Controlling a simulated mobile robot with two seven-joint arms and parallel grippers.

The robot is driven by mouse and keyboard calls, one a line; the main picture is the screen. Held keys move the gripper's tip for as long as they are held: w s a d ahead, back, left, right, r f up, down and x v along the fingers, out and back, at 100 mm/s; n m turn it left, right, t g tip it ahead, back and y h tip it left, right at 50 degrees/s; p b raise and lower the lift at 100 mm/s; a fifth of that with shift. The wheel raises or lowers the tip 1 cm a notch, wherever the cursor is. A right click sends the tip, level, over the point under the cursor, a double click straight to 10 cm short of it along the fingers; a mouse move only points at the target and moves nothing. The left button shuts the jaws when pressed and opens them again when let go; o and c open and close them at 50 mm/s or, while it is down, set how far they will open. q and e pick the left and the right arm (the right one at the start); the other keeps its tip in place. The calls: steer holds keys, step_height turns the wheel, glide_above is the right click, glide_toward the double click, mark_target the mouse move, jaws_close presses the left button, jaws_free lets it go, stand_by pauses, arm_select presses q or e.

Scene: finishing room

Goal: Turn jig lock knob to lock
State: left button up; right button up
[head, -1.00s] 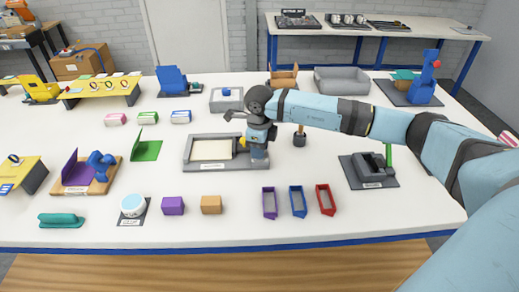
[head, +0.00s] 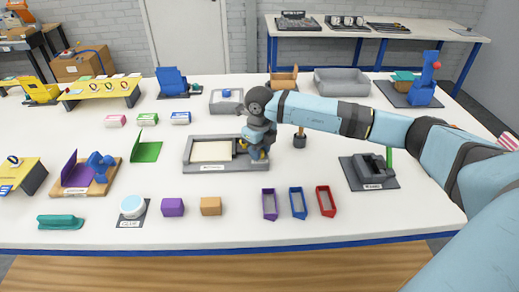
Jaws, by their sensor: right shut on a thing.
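The jig is a grey frame (head: 195,167) lying flat at the middle of the table, with a cream panel (head: 210,151) inside it. My right gripper (head: 254,151) is over the right end of the jig, pointing down. It is shut on the jig's lock knob, a small yellow piece (head: 243,144) of which shows beside the fingers. The gripper and wrist hide most of the knob, so I cannot read its exact angle. My left gripper is not in view.
Purple (head: 172,207) and orange (head: 210,206) blocks and several open bins, including a blue one (head: 298,202), stand in front of the jig. A grey clamp-like fixture (head: 370,171) is to the right.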

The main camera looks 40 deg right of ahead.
steer(key=o, duration=0.9)
step_height(320, 180, up, 14)
steer(key=shift+f+b, duration=0.1)
steer(key=shift+b, duration=0.2)
stand_by(0.4)
